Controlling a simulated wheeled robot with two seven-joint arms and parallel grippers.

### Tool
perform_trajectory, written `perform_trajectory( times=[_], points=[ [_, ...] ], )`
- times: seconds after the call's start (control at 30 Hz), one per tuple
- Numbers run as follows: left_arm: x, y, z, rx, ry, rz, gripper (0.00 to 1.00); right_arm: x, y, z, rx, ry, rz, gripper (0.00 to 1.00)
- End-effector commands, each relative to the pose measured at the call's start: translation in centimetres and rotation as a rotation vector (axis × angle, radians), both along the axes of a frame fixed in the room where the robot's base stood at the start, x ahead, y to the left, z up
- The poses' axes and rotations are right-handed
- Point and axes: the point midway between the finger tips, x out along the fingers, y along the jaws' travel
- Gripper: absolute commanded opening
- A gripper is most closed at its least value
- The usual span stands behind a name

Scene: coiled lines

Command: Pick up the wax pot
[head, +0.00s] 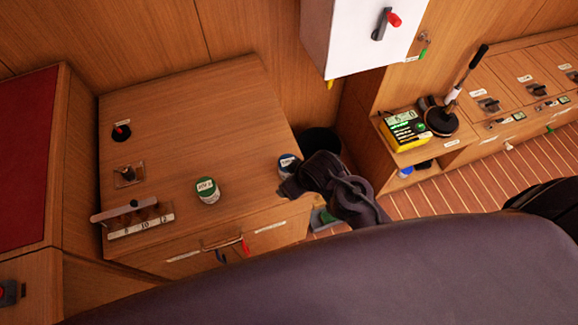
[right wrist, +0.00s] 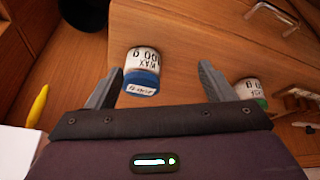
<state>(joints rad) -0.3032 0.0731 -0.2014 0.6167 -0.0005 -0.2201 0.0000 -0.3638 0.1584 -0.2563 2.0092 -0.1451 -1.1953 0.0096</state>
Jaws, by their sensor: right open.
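The wax pot (right wrist: 143,62) is a small white jar with a blue lid and a label reading WAX. It stands on the wooden cabinet top (head: 190,110) near its right edge. In the head view the pot (head: 287,161) is partly hidden by my right gripper (head: 289,188). In the right wrist view my right gripper (right wrist: 161,70) is open and empty. The pot appears between its fingers, closer to the left one; I cannot tell whether they touch. My left gripper is not in view.
A similar jar with a green lid (head: 207,189) stands left of the wax pot. A white box (head: 355,45) hangs at the upper right, and a dark bin (head: 320,140) stands beyond the cabinet's right edge.

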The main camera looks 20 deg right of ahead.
Motion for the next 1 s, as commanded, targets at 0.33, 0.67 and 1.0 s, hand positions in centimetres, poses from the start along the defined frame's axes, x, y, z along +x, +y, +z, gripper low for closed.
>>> perform_trajectory(
  times=[0.33,0.67,1.0],
  points=[
    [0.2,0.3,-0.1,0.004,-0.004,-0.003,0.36,5.7,11.1,4.6,-0.018,-0.264,0.529,0.76],
    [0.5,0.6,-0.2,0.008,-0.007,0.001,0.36,5.5,15.8,3.9,-0.227,-0.343,1.411,0.76],
    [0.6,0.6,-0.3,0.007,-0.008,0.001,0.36,6.7,1.3,2.7,-0.443,0.065,1.813,0.76]
  ],
)
